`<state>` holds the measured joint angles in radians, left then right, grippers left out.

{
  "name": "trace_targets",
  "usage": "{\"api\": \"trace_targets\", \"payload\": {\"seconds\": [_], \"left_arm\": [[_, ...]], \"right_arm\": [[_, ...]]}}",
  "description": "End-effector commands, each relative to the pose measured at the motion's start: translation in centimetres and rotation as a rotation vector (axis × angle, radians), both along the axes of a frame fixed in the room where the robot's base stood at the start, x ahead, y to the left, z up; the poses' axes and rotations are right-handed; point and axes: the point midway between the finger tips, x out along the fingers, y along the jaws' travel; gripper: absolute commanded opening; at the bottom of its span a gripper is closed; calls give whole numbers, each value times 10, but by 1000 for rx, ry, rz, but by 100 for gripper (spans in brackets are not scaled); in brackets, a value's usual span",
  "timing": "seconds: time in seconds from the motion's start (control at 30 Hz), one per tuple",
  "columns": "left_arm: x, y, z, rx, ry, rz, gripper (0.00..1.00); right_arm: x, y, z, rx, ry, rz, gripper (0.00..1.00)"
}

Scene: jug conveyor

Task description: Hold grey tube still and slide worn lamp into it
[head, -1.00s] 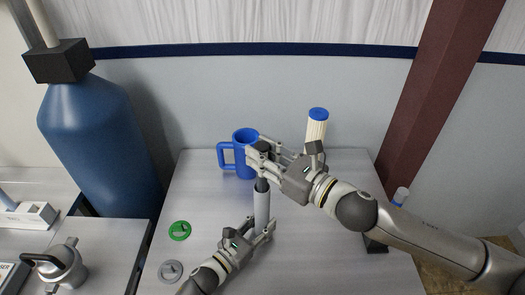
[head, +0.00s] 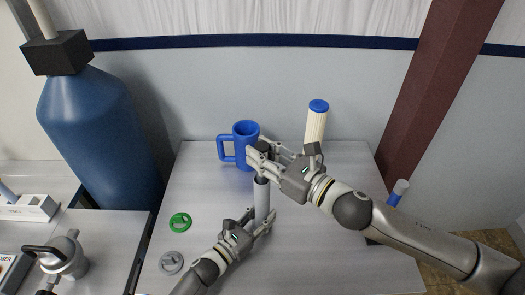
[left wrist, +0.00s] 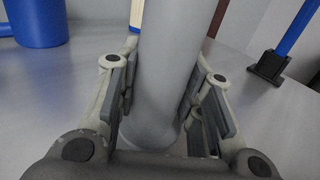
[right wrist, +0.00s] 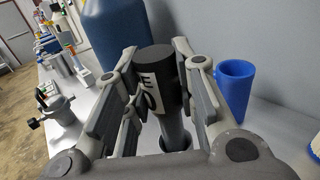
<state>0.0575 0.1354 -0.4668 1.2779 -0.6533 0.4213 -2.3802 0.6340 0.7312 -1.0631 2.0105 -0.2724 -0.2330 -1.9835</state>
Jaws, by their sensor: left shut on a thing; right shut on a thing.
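The grey tube (head: 262,198) stands upright on the table. My left gripper (head: 262,222) is shut around its lower part; the tube also fills the middle of the left wrist view (left wrist: 172,70). My right gripper (head: 264,160) is shut on the worn lamp, above the tube. The lamp has a black head with a white label (right wrist: 155,85) and a thinner grey shaft pointing down. In the right wrist view the shaft's lower end is in the tube's dark mouth (right wrist: 178,143). How deep it sits is hidden.
A blue mug (head: 245,145) stands close behind my right gripper. A cream cylinder with a blue cap (head: 317,122) stands behind right. A green disc (head: 180,222) and a grey disc (head: 171,262) lie left. A blue stick stands in a black holder (left wrist: 268,67) to the right.

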Motion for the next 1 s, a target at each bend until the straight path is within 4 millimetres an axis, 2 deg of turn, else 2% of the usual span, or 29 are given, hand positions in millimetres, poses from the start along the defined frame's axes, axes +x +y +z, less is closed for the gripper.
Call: {"api": "trace_targets", "payload": {"seconds": [0.03, 1.0], "left_arm": [[-3, 1, -8, 10, 13, 2, 0], [-2, 2, -8, 10, 13, 2, 0]], "right_arm": [[0, 0, -2, 1, -1, 0, 0], [0, 0, -26, 1, 1, 1, 0]]}}
